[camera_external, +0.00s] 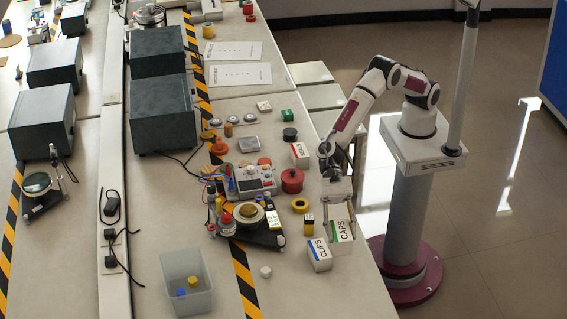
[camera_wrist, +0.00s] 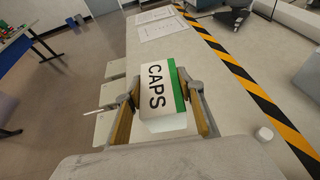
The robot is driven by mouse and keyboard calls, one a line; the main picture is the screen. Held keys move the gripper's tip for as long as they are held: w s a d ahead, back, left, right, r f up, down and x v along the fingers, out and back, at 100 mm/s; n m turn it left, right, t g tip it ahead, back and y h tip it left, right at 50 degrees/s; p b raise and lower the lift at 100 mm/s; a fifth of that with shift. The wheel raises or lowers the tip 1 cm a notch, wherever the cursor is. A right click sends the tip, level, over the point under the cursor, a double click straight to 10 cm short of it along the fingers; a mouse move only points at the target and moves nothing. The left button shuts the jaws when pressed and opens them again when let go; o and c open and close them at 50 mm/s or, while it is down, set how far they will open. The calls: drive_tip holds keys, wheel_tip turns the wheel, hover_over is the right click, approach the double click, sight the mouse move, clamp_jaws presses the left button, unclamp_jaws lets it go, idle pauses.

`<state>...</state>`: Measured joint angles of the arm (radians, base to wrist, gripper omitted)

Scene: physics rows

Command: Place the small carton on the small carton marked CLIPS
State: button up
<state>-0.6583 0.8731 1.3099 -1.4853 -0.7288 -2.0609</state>
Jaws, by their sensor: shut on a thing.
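The small carton marked CAPS (camera_external: 342,230), white with a green stripe, is between the fingers of my gripper (camera_external: 339,207) near the table's right edge. In the wrist view the CAPS carton (camera_wrist: 158,92) fills the space between the two fingers, and my gripper (camera_wrist: 160,108) is shut on it. The small carton marked CLIPS (camera_external: 319,255), white with a blue stripe, stands on the table just left of and in front of the CAPS carton. I cannot tell the exact gap between them. The CLIPS carton is not visible in the wrist view.
A red-marked carton (camera_external: 299,155) and a red round container (camera_external: 292,180) stand farther back. A grey bin (camera_external: 187,302) is at left. Table in front of CLIPS is clear.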

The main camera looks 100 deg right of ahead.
drive_tip(key=w+d+m+t+h, duration=0.1)
drive_tip(key=w+d+m+t, duration=0.2)
drive_tip(key=d, duration=0.6)
drive_tip(key=shift+w+t, duration=0.2)
drive_tip(key=shift+t, duration=0.2)
drive_tip(key=shift+d+f, duration=0.1)
drive_tip(key=shift+f, duration=0.05)
hover_over(320, 249)
drive_tip(key=shift+d+f, duration=0.1)
drive_tip(key=shift+f, duration=2.85)
drive_tip(key=shift+f, duration=1.9)
drive_tip(key=shift+f, duration=0.1)
